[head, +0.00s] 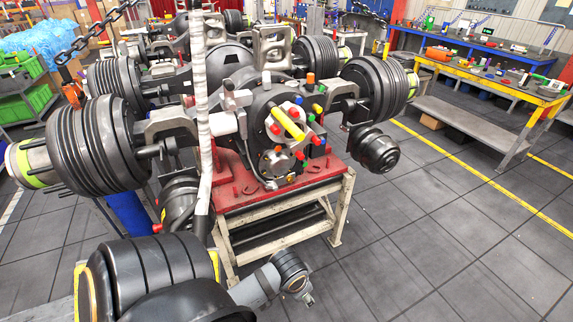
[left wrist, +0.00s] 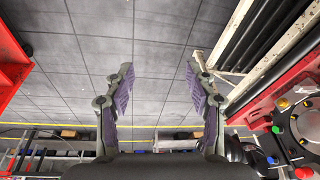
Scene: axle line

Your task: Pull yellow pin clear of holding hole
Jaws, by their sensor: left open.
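A yellow bar (head: 289,123) lies slanted among red caps on the front of the dark axle housing (head: 262,104). A small yellow cap (head: 317,108) is beside it on the right rim. I cannot tell which is the yellow pin, and its hole is not visible. In the left wrist view a yellow cap (left wrist: 283,103) sits at the right, near green and blue caps. My left gripper (left wrist: 160,72) is open, with nothing between its fingers and floor behind them. It is apart from the caps. My right gripper is not visible.
The axle stands on a red-topped bench (head: 292,195) with cream legs. A pale wrapped post (head: 203,100) rises in front of it. Wheel drums (head: 98,150) flank the housing. Open floor (head: 440,220) lies to the right, before a yellow-edged worktable (head: 500,80).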

